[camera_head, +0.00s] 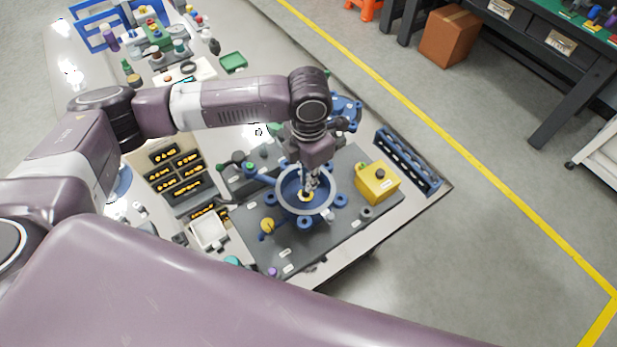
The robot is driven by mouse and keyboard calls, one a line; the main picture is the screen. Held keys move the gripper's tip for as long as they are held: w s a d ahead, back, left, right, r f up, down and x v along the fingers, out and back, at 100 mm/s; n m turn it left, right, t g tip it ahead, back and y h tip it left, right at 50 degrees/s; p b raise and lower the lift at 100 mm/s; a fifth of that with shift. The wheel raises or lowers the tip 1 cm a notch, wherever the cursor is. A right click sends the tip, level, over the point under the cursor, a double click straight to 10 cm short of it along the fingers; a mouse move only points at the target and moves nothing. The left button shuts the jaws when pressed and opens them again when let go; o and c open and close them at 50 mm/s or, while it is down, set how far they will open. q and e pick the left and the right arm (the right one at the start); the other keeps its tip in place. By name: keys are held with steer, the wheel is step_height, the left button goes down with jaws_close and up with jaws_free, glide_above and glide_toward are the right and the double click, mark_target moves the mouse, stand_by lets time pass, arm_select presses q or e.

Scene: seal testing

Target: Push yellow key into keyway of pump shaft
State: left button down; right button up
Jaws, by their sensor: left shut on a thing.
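My left gripper (311,182) points straight down into a round blue housing with a pale rim (280,203) on the dark grey plate. It is shut on a small yellow piece (306,196), which looks like the yellow key, low in the middle of the housing. The pump shaft and its keyway are too small and too covered by the gripper to make out, so I cannot tell whether the key touches the keyway. My right gripper is not in view.
A dark blue rack (407,160) lies by the table's right edge. A tray of yellow parts (178,172) and a white bin (209,232) are at left. A yellow knob (267,226) stands close by.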

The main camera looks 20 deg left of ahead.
arm_select(q)
steer(key=shift+f, duration=0.15)
steer(key=shift+f, duration=0.55)
steer(key=shift+f+b, duration=0.3)
steer(key=shift+f, duration=0.65)
stand_by(0.9)
steer(key=c, duration=2)
jaws_free()
steer(key=shift+c, duration=0.2)
steer(key=shift+r+p, duration=2.55)
steer(key=shift+p, duration=0.05)
steer(key=shift+s+f, duration=0.1)
